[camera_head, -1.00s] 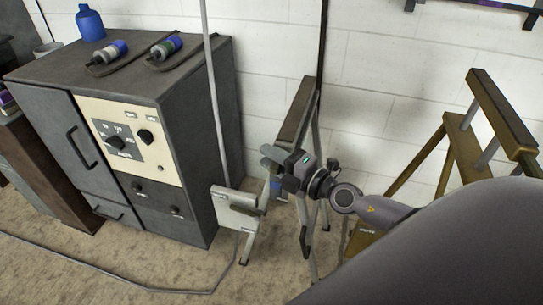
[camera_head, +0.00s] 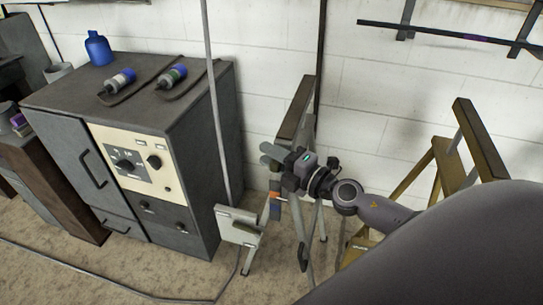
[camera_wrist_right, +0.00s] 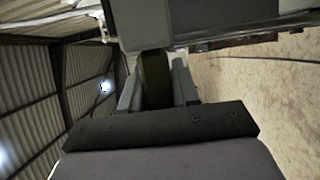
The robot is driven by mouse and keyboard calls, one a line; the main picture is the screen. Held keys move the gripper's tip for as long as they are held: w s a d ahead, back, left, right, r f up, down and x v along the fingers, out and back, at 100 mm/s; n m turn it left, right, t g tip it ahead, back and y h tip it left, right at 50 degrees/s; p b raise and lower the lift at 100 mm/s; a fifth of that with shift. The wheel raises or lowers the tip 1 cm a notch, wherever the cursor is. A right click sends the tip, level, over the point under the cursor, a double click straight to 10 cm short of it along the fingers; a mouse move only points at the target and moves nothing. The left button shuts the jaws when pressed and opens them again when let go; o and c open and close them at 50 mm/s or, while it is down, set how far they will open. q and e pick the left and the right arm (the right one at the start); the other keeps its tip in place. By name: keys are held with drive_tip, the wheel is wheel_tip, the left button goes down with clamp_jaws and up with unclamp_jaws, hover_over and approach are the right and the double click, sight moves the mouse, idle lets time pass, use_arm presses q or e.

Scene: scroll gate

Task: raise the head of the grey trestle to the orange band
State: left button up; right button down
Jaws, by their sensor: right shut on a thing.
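The grey trestle (camera_head: 300,226) stands on the floor in the middle of the head view, with a dark beam (camera_head: 296,108) as its head. My right gripper (camera_head: 271,157) is shut at the near end of this head; its own body hides the exact contact. In the right wrist view a dark upright part (camera_wrist_right: 155,80) stands between grey parts close to the gripper. My left gripper is not in view.
A dark cabinet (camera_head: 190,205) with a control panel stands at the left, with a blue bottle (camera_head: 98,48) on top. A brown trestle (camera_head: 478,140) stands at the right. A white wall is close behind. A cable (camera_head: 80,273) runs over the floor.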

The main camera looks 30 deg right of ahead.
drive_tip(key=shift+w+d+r, duration=0.1)
drive_tip(key=shift+w+r, duration=0.05)
drive_tip(key=shift+r, duration=0.35)
drive_tip(key=c, duration=0.9)
unclamp_jaws()
drive_tip(key=shift+f, duration=0.15)
drive_tip(key=shift+f, duration=0.1)
drive_tip(key=shift+s+d+f+b, duration=0.1)
drive_tip(key=shift+s+f+b, duration=0.15)
drive_tip(key=shift+s, duration=0.5)
drive_tip(key=v, duration=0.2)
drive_tip(key=b+v, duration=0.2)
drive_tip(key=v, duration=0.1)
drive_tip(key=shift+s+d+r, duration=0.15)
drive_tip(key=shift+s+r, duration=0.15)
